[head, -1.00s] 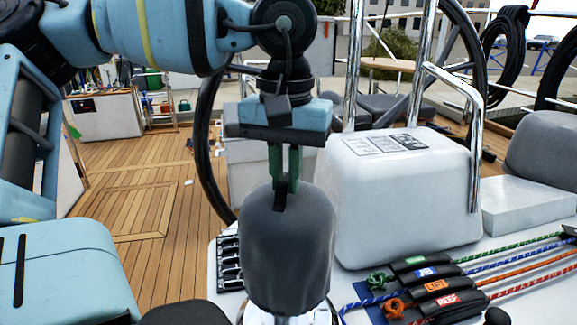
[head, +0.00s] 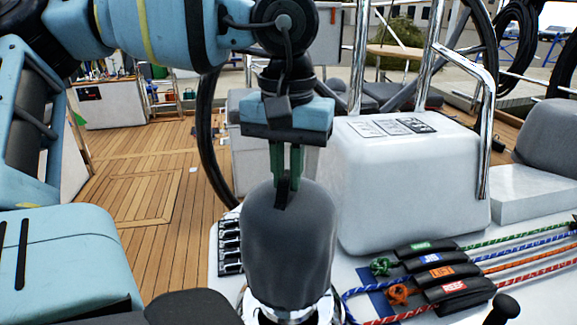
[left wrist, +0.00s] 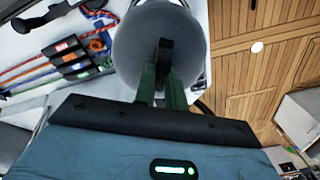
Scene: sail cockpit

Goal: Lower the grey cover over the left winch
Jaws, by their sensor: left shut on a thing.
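The grey cover (head: 290,245) is a dark rounded hood, upright in the head view, with a black strap on top. My left gripper (head: 288,183) is shut on that strap from above. The cover also shows in the left wrist view (left wrist: 135,45), with the green fingers of my left gripper (left wrist: 163,80) at its strap. The left winch (head: 290,312) shows only as a shiny metal base below the cover's lower edge. The cover hides the rest, and I cannot tell whether the cover is fully seated. My right gripper is not in view.
To the right are black rope clutches (head: 440,270) with coloured ropes and a black knob. A white console (head: 410,190) with steel rails stands behind. A row of switches (head: 230,245) is left of the cover. Wooden deck (head: 140,190) lies open at left.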

